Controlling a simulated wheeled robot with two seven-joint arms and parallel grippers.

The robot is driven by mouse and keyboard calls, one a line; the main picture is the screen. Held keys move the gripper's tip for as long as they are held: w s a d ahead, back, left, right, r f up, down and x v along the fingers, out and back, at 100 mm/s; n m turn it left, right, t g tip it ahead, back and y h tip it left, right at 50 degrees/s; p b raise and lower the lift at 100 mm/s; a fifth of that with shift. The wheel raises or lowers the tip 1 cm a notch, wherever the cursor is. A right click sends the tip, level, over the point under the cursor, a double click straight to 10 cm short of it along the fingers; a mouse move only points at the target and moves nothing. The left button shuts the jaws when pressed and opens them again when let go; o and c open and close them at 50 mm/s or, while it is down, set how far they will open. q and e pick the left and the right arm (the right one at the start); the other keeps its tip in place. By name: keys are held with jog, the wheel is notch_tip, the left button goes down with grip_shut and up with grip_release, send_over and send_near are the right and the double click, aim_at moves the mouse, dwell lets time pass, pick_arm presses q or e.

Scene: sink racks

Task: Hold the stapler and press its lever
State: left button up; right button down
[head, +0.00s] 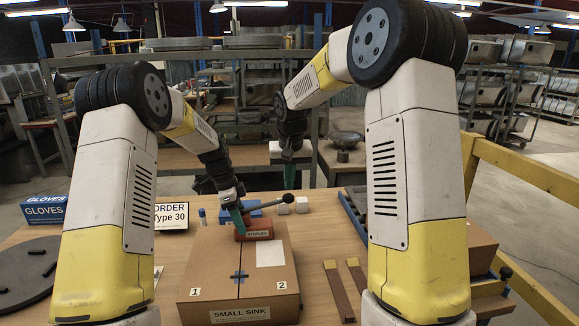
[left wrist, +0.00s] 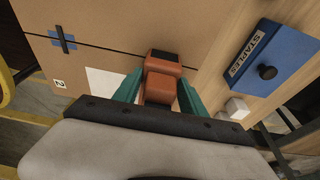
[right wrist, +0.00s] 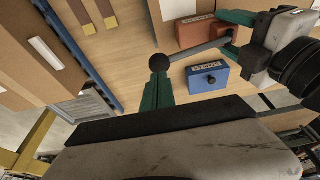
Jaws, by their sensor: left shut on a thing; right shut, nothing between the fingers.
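The orange-red stapler (head: 262,229) sits at the far edge of the top of the cardboard box (head: 200,298) marked SMALL SINK. My left gripper (head: 241,224) is shut on the stapler; in the left wrist view the stapler (left wrist: 161,87) lies between the teal fingers (left wrist: 158,90). The stapler's grey lever slants up to a black ball knob (head: 288,198). My right gripper (head: 289,172) is shut and empty, above the knob in the head view. In the right wrist view the knob (right wrist: 159,62) shows just past the right fingertips (right wrist: 157,84); contact cannot be told.
A blue staples box (right wrist: 207,77) lies behind the stapler, beside small white blocks (head: 302,204). A blue gloves box (head: 44,209) and a dark round plate (head: 20,275) are at left. Brown strips (head: 338,290) lie right of the cardboard box. A yellow rail (head: 525,170) runs at right.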

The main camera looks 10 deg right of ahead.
jog(key=shift+f, duration=1)
notch_tip(320, 180, down, 6)
jog(key=d+y, duration=0.2)
jog(key=shift+r+y, duration=0.15)
jog(key=shift+y, duration=0.15)
jog(key=shift+s, duration=0.15)
